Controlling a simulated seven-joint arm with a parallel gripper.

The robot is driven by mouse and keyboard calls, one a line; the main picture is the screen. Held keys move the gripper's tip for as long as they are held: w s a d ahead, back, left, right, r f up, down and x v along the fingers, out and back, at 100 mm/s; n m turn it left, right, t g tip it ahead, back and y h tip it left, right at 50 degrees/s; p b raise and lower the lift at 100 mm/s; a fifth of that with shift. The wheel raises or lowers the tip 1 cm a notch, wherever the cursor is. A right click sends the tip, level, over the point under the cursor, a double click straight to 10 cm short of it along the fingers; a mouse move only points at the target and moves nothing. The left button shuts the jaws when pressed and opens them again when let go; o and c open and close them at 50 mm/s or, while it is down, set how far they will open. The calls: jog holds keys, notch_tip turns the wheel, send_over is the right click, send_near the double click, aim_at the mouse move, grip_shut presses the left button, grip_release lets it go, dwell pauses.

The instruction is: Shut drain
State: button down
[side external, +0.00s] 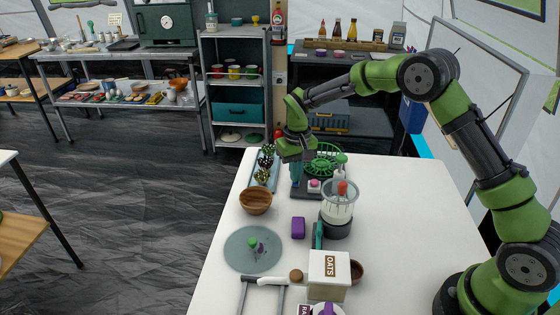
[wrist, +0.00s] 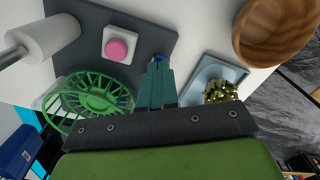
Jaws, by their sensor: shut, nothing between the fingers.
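Nothing in view is plainly a drain. A round green slotted basket (side external: 324,158) stands at the far end of the white table, and it shows at lower left in the wrist view (wrist: 92,95). Beside it is a dark grey base (side external: 302,193) with a pink button (side external: 314,184) on a white block; the button also shows in the wrist view (wrist: 117,48). My gripper (side external: 296,181) is over the left part of this base, its teal fingers pointing down. In the wrist view its fingers (wrist: 157,64) are together, with a small blue piece at their tips; contact is unclear.
A light blue tray (side external: 251,181) with cactus-like plants lies left of my gripper. A wooden bowl (side external: 255,201), grey plate (side external: 233,255), purple block (side external: 298,228), blender-like jar (side external: 337,212) and oats box (side external: 329,270) stand nearer. The table's right side is clear.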

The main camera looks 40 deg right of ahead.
jog(key=shift+r, duration=3.25)
jog(key=shift+w, duration=0.1)
jog(key=s+r+t, duration=0.1)
jog(key=s+r, duration=0.2)
jog(key=s, duration=0.2)
jog(key=s+r+t+y, duration=0.1)
jog(key=s+r, duration=0.2)
jog(key=s, duration=0.2)
jog(key=s+a+r+t, duration=0.1)
jog(key=s+r, duration=0.2)
jog(key=s, duration=0.3)
jog(key=shift+s+r+m, duration=0.1)
jog(key=shift+r+m, duration=0.2)
jog(key=shift+r, duration=0.1)
jog(key=s+r+t+y, duration=0.1)
jog(key=s+r+t, duration=0.3)
jog(key=s, duration=0.7)
jog(key=shift+s+r, duration=0.35)
jog(key=shift+s, duration=0.05)
